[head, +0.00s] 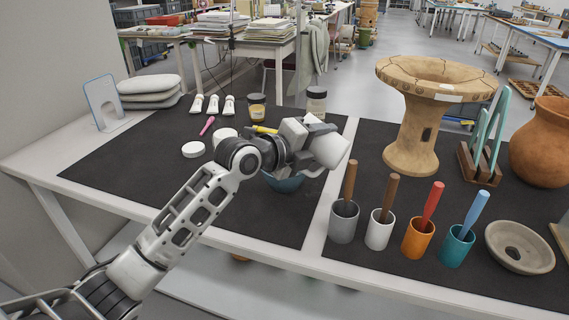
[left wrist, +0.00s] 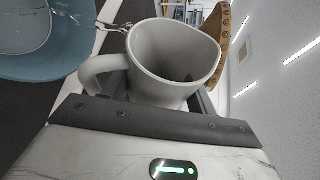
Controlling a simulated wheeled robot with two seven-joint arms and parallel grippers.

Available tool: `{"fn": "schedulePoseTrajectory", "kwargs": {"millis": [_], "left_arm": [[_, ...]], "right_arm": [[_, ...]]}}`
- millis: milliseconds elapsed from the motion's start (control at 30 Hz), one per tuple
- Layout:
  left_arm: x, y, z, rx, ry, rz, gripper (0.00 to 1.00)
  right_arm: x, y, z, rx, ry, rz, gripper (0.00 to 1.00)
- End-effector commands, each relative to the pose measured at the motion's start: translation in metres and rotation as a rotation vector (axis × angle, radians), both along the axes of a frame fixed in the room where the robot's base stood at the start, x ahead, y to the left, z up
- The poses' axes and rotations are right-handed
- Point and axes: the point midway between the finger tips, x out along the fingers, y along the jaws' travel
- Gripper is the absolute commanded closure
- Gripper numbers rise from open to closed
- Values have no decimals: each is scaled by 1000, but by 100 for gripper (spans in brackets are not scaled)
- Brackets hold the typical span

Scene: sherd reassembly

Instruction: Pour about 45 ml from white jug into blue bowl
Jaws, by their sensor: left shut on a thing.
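My left gripper (head: 312,152) is shut on the white jug (head: 331,150) and holds it above the black mat. In the left wrist view the jug (left wrist: 152,88) is tilted, with its handle on the left and its mouth partly facing the camera. A thin clear stream (left wrist: 100,24) runs from its rim towards the blue bowl (left wrist: 45,65). Clear curved outlines show inside the bowl, but its fill level cannot be told. In the head view the bowl (head: 284,183) stands on the mat under the gripper, which hides much of it. My right gripper is not in view.
Jars (head: 257,107), a white lid (head: 193,149), a pink tool (head: 207,126) and white tubes (head: 213,104) lie behind and left. Several cups with sticks, including an orange one (head: 418,238), and a tall clay stand (head: 412,130) are at right. The front left mat is clear.

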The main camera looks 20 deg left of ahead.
Motion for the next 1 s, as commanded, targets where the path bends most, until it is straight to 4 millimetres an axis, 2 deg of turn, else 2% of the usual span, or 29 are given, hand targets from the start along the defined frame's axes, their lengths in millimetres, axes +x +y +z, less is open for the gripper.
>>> {"fn": "schedulePoseTrajectory", "kwargs": {"millis": [300,400,433,567,700,867,1000], "left_arm": [[0,-1,3,-1,-2,0,72],[0,-2,-3,170,-41,0,72],[0,-2,2,203,-51,-1,72],[0,-3,-2,241,-61,0,72],[0,-3,5,310,-77,0,72],[-1,-3,3,448,-109,0,72],[-1,-5,-1,510,-125,-1,72]], "right_arm": [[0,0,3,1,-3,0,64],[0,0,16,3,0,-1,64],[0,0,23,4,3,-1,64],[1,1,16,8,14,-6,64],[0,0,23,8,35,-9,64],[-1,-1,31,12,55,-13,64],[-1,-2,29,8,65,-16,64]]}}
